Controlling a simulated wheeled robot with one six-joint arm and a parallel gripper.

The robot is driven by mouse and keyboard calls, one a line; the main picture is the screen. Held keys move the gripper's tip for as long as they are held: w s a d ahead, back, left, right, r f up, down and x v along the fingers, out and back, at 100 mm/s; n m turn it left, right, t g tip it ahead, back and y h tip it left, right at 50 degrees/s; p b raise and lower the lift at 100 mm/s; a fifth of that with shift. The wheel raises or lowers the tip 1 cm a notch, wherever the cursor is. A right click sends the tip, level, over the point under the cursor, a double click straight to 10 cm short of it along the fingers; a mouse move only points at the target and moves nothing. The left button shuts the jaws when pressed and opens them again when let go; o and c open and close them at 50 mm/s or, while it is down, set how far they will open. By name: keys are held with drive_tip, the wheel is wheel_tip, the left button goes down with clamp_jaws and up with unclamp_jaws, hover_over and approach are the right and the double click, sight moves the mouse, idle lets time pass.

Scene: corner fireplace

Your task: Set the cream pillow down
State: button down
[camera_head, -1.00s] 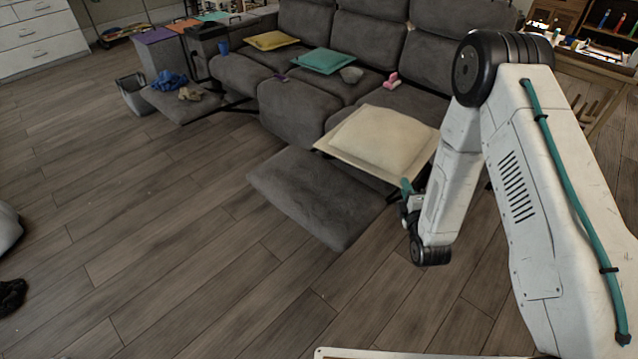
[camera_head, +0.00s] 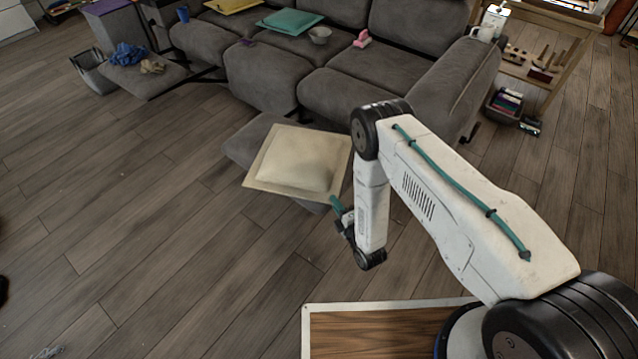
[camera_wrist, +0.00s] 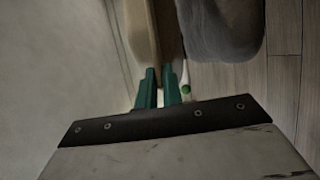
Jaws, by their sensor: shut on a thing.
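The cream pillow (camera_head: 297,163) is a square cushion with a flat border, held over the raised footrest (camera_head: 243,146) at the right end of the grey sofa. My gripper (camera_head: 335,203) is shut on the pillow's near right edge. In the wrist view the green fingertips of my gripper (camera_wrist: 157,88) pinch the edge of the cream pillow (camera_wrist: 150,35). The grey footrest (camera_wrist: 228,25) shows just right of the pillow there. The pillow hides much of the footrest in the head view, and I cannot tell whether they touch.
A wooden table (camera_head: 545,60) stands at the right. Wooden floor (camera_head: 150,230) lies open at the left.

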sight(329, 190)
drive_tip(key=x, duration=0.6)
drive_tip(key=d+x, duration=0.1)
drive_tip(key=x, duration=0.2)
drive_tip(key=shift+w+f, duration=0.2)
drive_tip(key=shift+f, duration=0.15)
drive_tip(key=shift+w+a+f, duration=0.1)
drive_tip(key=shift+w+f, duration=0.05)
drive_tip(key=shift+f, duration=1.75)
drive_tip(key=c, duration=1.5)
unclamp_jaws()
drive_tip(key=shift+c, duration=0.2)
drive_tip(key=v, duration=1.2)
